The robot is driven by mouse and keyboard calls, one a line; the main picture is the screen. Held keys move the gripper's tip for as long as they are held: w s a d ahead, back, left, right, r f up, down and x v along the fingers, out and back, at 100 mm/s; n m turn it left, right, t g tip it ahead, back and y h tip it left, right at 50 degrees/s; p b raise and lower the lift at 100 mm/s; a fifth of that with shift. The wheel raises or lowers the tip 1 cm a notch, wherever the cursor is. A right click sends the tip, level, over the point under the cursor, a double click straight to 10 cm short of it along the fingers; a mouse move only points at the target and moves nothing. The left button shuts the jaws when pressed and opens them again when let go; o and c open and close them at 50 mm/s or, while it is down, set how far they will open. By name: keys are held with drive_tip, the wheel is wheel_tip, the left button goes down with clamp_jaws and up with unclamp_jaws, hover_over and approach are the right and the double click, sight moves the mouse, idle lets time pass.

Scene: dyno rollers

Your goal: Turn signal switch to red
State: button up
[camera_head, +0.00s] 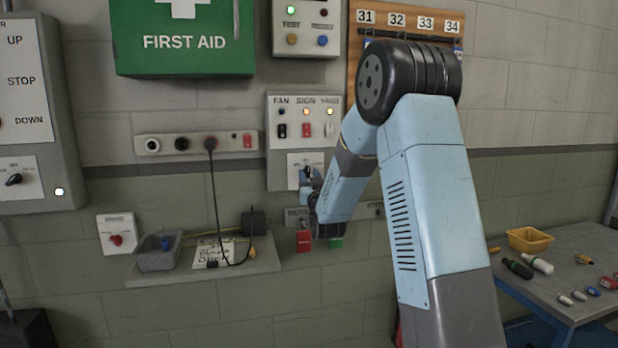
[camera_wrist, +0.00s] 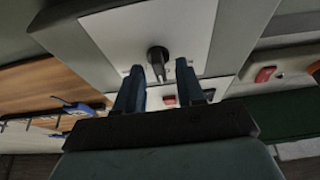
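A dark rotary knob (camera_wrist: 157,57) sits on a white plate (camera_wrist: 115,30) in the wrist view. I take it for the signal switch; its labels are not readable. In the head view the white plate (camera_head: 296,159) is on the lower part of the wall panel, partly covered by my arm. My gripper (camera_wrist: 159,70) is open, with one finger to each side of the knob in the picture and gaps on both sides. It also shows in the head view (camera_head: 308,180), just below and in front of the plate, its fingers small and partly hidden.
A wall panel (camera_head: 275,152) carries the FAN, SIGN and YARD rockers above the plate. Red (camera_head: 303,241) and green (camera_head: 336,243) items hang below my gripper. A shelf (camera_head: 262,267) and a socket strip (camera_head: 223,144) with a plugged cable are to the left.

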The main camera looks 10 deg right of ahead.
drive_tip(key=shift+w+r, duration=0.1)
drive_tip(key=shift+w, duration=0.1)
drive_tip(key=shift+c, duration=0.4)
clamp_jaws()
drive_tip(key=shift+n, duration=0.5)
drive_tip(key=n+y, duration=0.2)
drive_tip(key=n, duration=0.1)
drive_tip(key=n+y, duration=0.1)
drive_tip(key=n, duration=0.2)
drive_tip(key=shift+d+r+n+g+y, duration=0.1)
drive_tip(key=shift+n+g+y, duration=0.2)
drive_tip(key=shift+g+y, duration=0.1)
drive_tip(key=shift+n+g+y, duration=0.4)
drive_tip(key=shift+n+y, duration=0.2)
drive_tip(key=shift+n, duration=0.95)
drive_tip(key=shift+n+g+y, duration=0.4)
drive_tip(key=shift+n+y, duration=0.2)
drive_tip(key=shift+n, duration=0.95)
drive_tip(key=shift+d, duration=0.1)
